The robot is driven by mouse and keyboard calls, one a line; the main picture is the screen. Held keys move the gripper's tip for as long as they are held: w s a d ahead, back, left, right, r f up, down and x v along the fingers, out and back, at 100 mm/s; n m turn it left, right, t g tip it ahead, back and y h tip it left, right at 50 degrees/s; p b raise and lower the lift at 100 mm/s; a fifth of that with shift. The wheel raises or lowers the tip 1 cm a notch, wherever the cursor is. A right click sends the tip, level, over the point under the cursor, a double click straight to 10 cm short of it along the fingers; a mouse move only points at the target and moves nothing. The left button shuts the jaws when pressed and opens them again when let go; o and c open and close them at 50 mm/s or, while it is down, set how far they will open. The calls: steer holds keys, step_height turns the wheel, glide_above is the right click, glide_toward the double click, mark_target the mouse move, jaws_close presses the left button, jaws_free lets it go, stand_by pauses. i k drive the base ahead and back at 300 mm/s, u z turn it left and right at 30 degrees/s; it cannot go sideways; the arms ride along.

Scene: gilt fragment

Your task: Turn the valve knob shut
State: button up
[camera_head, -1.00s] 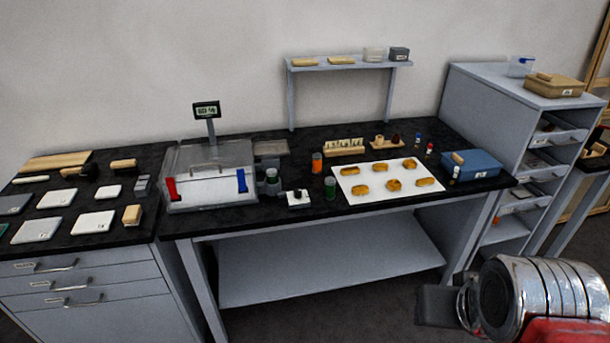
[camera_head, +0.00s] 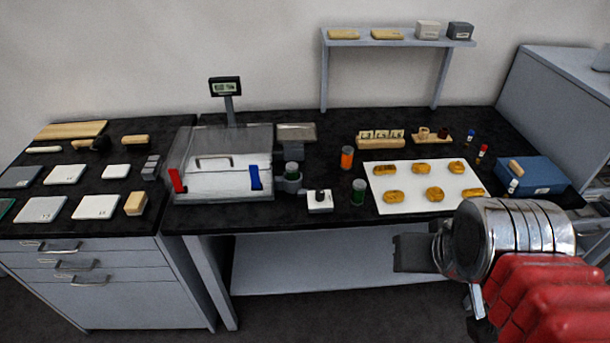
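A small white block with a black knob on top (camera_head: 319,199) stands on the black bench top, near its front edge. My gripper (camera_head: 412,253) is at the lower right, in front of the bench and apart from both. Its dark fingers point left; their gap cannot be made out.
A clear box (camera_head: 222,188) with red and blue handles stands left of the fitting. Orange (camera_head: 347,157) and green (camera_head: 358,191) jars stand close to the white block. A white board (camera_head: 408,206) with golden pieces and a blue box (camera_head: 530,174) lie to the right.

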mark_target(319, 196)
steer(key=u, duration=0.35)
steer(key=i, duration=0.55)
steer(key=u, duration=0.8)
steer(key=i, duration=0.5)
steer(key=u, duration=0.25)
